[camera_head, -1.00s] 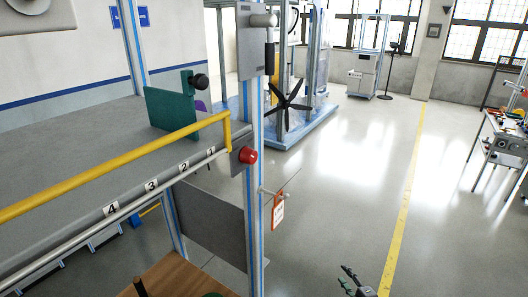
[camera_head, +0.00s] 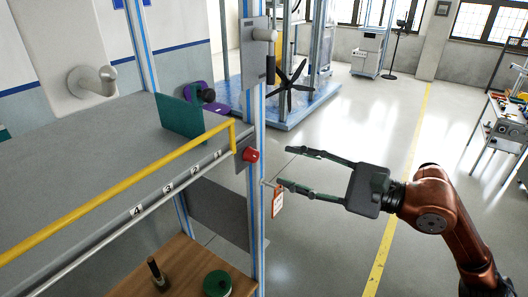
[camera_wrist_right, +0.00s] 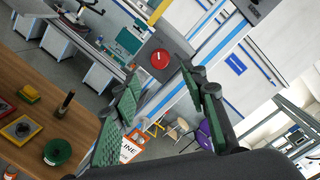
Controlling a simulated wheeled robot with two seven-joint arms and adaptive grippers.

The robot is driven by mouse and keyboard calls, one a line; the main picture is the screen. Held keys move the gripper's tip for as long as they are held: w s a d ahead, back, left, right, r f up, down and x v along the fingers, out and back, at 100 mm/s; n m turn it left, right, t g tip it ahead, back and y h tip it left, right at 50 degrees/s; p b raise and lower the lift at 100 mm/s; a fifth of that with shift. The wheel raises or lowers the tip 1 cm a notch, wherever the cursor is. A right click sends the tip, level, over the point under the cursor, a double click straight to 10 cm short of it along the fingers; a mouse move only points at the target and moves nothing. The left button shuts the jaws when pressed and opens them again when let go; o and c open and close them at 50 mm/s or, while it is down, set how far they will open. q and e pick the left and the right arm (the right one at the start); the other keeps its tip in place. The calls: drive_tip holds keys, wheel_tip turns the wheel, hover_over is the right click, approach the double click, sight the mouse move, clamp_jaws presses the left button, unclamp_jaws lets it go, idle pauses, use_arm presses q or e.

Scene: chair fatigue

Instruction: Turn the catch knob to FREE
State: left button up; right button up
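A red round knob (camera_head: 251,155) sits on a small grey plate on the blue-striped post, at the end of the yellow rail. In the right wrist view the red knob (camera_wrist_right: 160,59) faces me with a short white mark on it. No FREE lettering is readable. My right gripper (camera_head: 286,168) is open and empty, to the right of the post. Its fingers point left toward the post, apart from the knob. In the right wrist view the knob shows between the two fingertips. My left gripper is not in view.
An orange-and-white tag (camera_head: 278,203) hangs from a thin rod on the post, close to my lower finger. The yellow rail (camera_head: 120,202) runs along the grey bench. A wooden top (camera_head: 187,278) below holds a green round thing (camera_head: 217,284).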

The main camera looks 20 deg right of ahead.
sight(257, 156)
drive_tip(key=p+x, duration=0.2)
drive_tip(key=x, duration=0.4)
drive_tip(key=shift+w+a+p, duration=0.1)
drive_tip(key=shift+a+p, duration=0.05)
drive_tip(key=shift+p, duration=0.2)
drive_tip(key=shift+w+a+f, duration=0.1)
drive_tip(key=shift+w+a, duration=0.35)
drive_tip(key=shift+w, duration=0.1)
drive_tip(key=shift+c, duration=0.3)
clamp_jaws()
